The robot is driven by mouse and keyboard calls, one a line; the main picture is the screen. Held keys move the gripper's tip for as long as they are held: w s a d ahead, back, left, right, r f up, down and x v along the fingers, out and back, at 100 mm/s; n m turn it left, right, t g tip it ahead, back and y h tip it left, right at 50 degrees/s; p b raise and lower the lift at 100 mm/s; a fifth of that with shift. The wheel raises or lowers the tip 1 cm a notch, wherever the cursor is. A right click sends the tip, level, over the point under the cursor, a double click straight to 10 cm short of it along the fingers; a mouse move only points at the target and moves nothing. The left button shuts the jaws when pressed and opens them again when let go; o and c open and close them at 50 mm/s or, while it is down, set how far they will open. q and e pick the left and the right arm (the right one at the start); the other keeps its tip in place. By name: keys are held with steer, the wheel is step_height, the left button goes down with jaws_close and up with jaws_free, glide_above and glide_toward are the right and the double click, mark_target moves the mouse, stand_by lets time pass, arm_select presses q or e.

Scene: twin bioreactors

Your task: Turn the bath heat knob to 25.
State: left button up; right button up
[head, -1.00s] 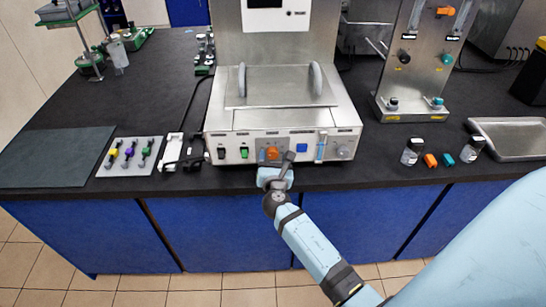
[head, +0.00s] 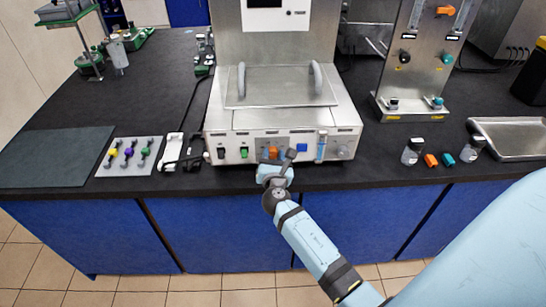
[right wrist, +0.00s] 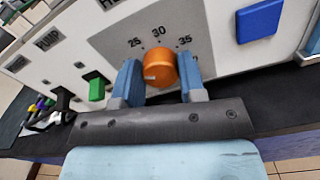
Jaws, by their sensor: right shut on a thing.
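The bath heat knob is an orange round knob (right wrist: 160,70) on the front panel of the steel bath unit (head: 240,118). In the right wrist view the numbers 25, 30 and 35 show around its upper side, with 30 above it. I cannot make out a pointer mark on the knob. My right gripper (right wrist: 160,78) is shut on the knob, one blue finger on each side. In the head view the right gripper (head: 277,160) is at the panel and partly covers the knob. My left gripper is not in view.
A green switch (right wrist: 97,89) is left of the knob and a blue button (right wrist: 259,21) is right of it. Below the panel is the dark bench top (head: 230,177). Two small jars (head: 412,151) and a metal tray (head: 510,136) stand to the right.

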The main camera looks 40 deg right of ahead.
steer(key=m+b, duration=0.2)
steer(key=shift+f+m, duration=0.2)
steer(key=shift+m, duration=0.2)
steer(key=m+b, duration=0.2)
steer(key=m, duration=0.1)
steer(key=shift+m+b, duration=0.6)
steer(key=shift+m, duration=0.5)
steer(key=o, duration=0.9)
steer(key=shift+r, duration=0.1)
steer(key=shift+s, duration=0.1)
